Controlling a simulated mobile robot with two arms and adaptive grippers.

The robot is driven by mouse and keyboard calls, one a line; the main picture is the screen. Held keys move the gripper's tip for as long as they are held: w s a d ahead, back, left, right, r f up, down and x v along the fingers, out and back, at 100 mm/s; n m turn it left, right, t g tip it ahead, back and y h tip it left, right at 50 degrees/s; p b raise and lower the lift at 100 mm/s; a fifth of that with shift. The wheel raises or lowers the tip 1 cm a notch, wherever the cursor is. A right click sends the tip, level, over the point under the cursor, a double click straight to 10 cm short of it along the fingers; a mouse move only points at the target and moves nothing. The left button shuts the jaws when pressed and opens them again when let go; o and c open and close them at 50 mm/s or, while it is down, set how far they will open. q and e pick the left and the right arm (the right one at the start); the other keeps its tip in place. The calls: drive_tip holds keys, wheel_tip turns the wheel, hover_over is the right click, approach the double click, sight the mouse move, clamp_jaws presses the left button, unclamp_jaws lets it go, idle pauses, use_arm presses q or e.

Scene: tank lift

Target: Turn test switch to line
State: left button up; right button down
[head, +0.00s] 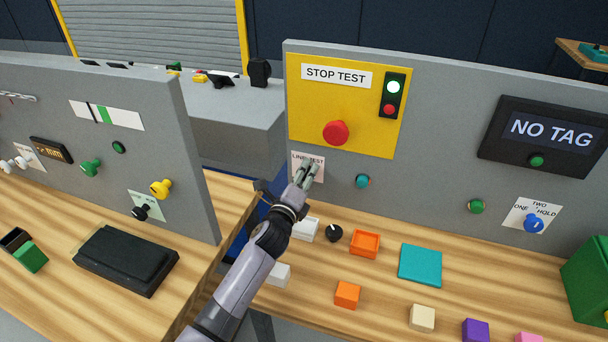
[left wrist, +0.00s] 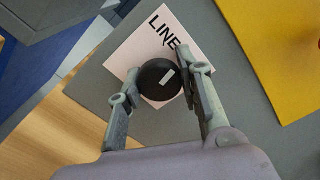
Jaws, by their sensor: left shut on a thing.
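The test switch is a round black knob with a white pointer mark, seen in the left wrist view (left wrist: 160,80). It sits on a pink-white label plate (head: 294,168) reading LINE and TEST in the head view; the wrist view (left wrist: 126,62) shows LINE, with the rest hidden. My left gripper (head: 307,170) is at the plate, and its fingers (left wrist: 158,88) are on both sides of the knob, shut on it. The pointer mark slants toward the upper right in the wrist view. In the head view the gripper hides the knob. My right gripper is not in view.
Above the plate is a yellow panel (head: 310,122) with a red button (head: 336,132) and a lamp stack (head: 392,96). A teal button (head: 362,181) is to the right. An orange tray (head: 365,245), a black knob-like piece (head: 334,233) and several blocks lie on the bench below.

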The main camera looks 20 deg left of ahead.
use_arm(q)
drive_tip(key=n, duration=0.5)
drive_tip(key=shift+n, duration=0.3)
idle(0.4)
drive_tip(key=o, duration=1.2)
drive_tip(key=s, duration=1.2)
drive_tip(key=shift+a, duration=0.2)
